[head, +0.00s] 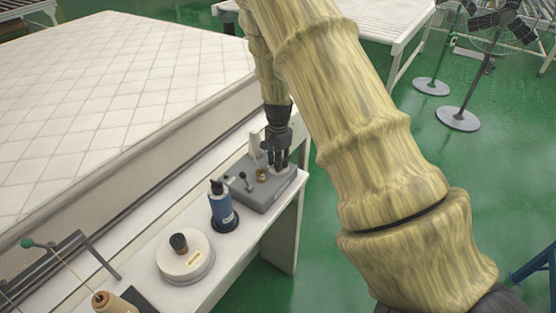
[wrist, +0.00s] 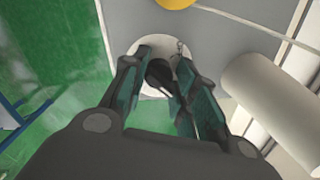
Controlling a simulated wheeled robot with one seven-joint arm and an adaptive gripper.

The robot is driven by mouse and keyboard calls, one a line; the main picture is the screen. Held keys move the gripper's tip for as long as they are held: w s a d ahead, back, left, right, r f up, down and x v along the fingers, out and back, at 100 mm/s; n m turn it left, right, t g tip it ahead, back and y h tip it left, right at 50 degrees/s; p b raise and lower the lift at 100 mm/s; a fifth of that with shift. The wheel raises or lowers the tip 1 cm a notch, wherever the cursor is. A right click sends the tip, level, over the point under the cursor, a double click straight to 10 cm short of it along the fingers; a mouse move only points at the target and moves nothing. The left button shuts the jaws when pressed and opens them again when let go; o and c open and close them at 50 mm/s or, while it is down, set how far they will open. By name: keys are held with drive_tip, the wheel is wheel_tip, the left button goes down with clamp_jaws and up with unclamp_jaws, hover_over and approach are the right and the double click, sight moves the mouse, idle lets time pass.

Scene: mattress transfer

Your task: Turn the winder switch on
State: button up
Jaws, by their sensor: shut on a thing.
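The winder (head: 262,200) is a grey box on the white side table, with a small black lever, a brass-coloured part and a white upright cylinder on top. My gripper (head: 278,166) points down over its far right part. In the wrist view my gripper (wrist: 168,78) is shut on a small black switch (wrist: 158,73) that stands on a round white disc (wrist: 155,46) on the grey top. The fingers partly hide the switch, and its on or off position cannot be told. In the head view the fingers hide it.
The white cylinder (wrist: 270,85) stands close to the right of my fingers in the wrist view. A blue bottle-like spool (head: 222,208) and a round white device (head: 185,258) share the table (head: 238,257). A quilted mattress (head: 110,85) lies to the left.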

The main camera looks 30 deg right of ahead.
drive_tip(key=shift+s+f, duration=0.1)
drive_tip(key=shift+s, duration=0.05)
drive_tip(key=shift+c, duration=0.2)
drive_tip(key=o, duration=1)
drive_tip(key=shift+r, duration=0.55)
wheel_tip(320, 180, up, 11)
